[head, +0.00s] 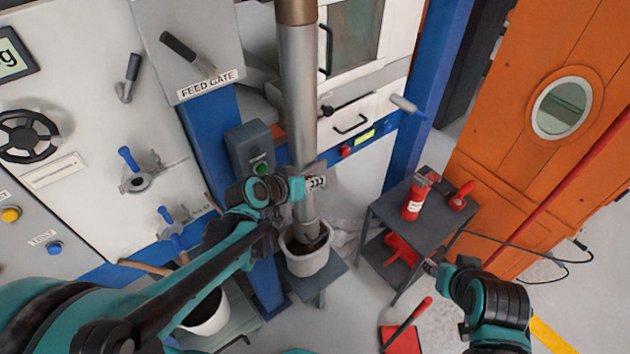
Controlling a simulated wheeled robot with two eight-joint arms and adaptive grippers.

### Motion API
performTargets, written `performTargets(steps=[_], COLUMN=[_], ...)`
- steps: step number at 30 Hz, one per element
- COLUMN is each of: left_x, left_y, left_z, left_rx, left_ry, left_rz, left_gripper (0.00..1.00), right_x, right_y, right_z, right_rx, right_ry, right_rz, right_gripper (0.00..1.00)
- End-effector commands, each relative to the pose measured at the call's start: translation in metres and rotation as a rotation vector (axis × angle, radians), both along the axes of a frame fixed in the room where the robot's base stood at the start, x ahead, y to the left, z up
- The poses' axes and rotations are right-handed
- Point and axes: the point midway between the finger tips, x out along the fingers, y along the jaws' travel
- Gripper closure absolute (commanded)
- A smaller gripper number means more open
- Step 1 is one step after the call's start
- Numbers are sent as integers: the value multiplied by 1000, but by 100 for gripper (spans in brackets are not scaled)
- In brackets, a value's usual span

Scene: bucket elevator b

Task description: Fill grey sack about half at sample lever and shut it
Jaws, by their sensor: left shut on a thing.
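A light grey, round-mouthed container, which seems to be the grey sack (305,262), stands on a small stand beneath the grey pipe (300,110). Its mouth is open and dark material shows inside, around the pipe's lower end. How full it is I cannot tell. My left gripper (317,182) is at the pipe just above the container. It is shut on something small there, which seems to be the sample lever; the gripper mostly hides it. My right gripper (430,267) is beside the dark side table, apart from the sack; its fingers are too small to read.
The dark side table (408,215) holds a red extinguisher-like bottle (413,202) and a red tool. A red dustpan (400,341) lies on the floor. A white bucket (207,313) stands at lower left. The feed gate panel (190,45) is at upper left, an orange door (515,150) at right.

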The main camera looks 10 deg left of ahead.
Motion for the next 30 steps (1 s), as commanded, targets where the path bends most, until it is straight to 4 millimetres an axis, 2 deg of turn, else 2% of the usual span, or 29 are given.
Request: performTargets(steps=[13,14,16,26,30], left_x=[-1,-1,-1,-1,-8], left_y=[1,1,1,1,4], left_z=[-1,-1,-1,0,5], left_rx=[-7,-7,-7,-7,-8], left_ry=[-9,-9,-9,-8,-9], left_rz=[-1,-1,-1,0,1], left_gripper=[100,83,64,64,64], right_x=[0,0,0,0,0], right_y=[0,0,0,0,0], right_z=[-2,-2,-2,-2,-2], right_rx=[0,0,0,0,0], right_ry=[0,0,0,0,0], right_rz=[0,0,0,0,0], right_gripper=[60,60,60,60,60])
